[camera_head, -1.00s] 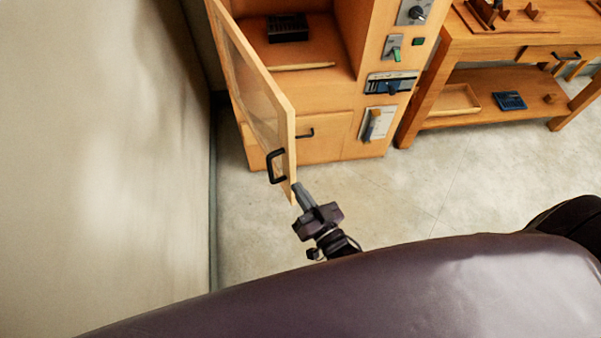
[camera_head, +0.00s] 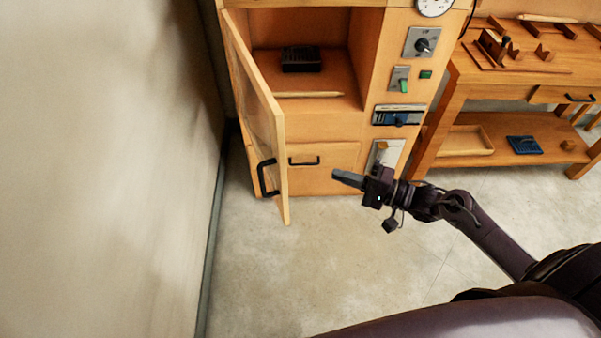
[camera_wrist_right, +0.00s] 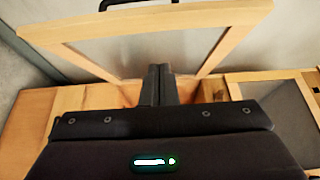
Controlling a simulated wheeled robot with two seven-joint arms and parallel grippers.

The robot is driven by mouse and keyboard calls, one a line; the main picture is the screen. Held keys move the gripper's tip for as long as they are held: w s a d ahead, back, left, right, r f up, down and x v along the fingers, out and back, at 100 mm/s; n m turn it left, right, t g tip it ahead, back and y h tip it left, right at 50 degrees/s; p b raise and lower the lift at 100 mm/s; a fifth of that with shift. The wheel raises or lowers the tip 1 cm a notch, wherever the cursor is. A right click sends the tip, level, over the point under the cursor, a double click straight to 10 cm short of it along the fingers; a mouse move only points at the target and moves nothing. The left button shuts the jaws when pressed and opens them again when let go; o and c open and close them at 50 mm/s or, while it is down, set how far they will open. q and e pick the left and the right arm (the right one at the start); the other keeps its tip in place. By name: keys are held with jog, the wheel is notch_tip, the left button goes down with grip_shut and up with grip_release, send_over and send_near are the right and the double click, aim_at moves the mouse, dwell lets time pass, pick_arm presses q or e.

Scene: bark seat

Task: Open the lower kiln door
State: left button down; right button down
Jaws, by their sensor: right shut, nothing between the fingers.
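The kiln's glazed wooden door (camera_head: 268,110) stands swung open, hinged at the left, with a black handle (camera_head: 266,178) near its free edge. Behind it the lower chamber (camera_head: 330,85) is exposed. My right gripper (camera_head: 335,174) is shut and empty, to the right of the door and apart from it, in front of the kiln's lower front. The right wrist view shows its closed fingers (camera_wrist_right: 158,80) in front of the framed glass pane (camera_wrist_right: 120,55); a black handle (camera_wrist_right: 137,3) is at the top edge. My left gripper is out of view.
A lower panel with a black handle (camera_head: 304,161) is below the chamber. A control panel (camera_head: 398,115) with switches is on the right of the kiln. A wooden bench (camera_head: 445,110) stands farther right. A wall (camera_head: 110,170) is close on the left. The floor in front is clear.

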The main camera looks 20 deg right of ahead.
jog(key=w+a+p, duration=0.1)
jog(key=w+a, duration=0.3)
jog(key=a, duration=0.5)
jog(key=shift+w, duration=0.15)
jog(key=shift+a, duration=0.1)
jog(key=shift+p, duration=0.3)
